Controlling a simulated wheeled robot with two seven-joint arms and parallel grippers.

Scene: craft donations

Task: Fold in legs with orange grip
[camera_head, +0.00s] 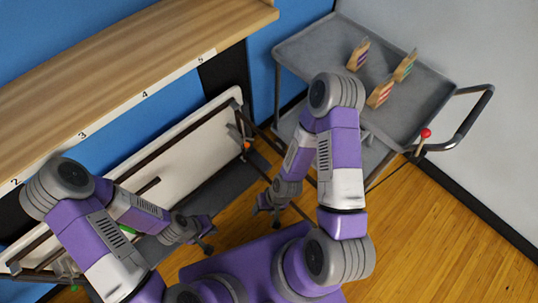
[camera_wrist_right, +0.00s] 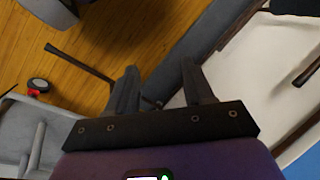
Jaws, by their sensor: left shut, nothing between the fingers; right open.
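A folding table with a white top (camera_head: 185,150) stands on its long edge, leaning by the blue wall. A small orange grip (camera_head: 246,146) shows near its right end, where dark thin legs (camera_head: 262,172) stick out over the floor. My right gripper (camera_head: 268,212) is open and empty, low beside these legs. In the right wrist view its spread fingers (camera_wrist_right: 160,88) point toward the table's underside (camera_wrist_right: 250,65), with a dark leg bar (camera_wrist_right: 78,62) to their left. The orange grip is not visible there. My left gripper (camera_head: 208,238) is shut and empty, left of the right one.
A numbered wooden shelf (camera_head: 110,75) overhangs the table. A grey cart (camera_head: 310,50) with several small striped items stands at the right. Wood floor (camera_head: 440,220) is clear at the lower right.

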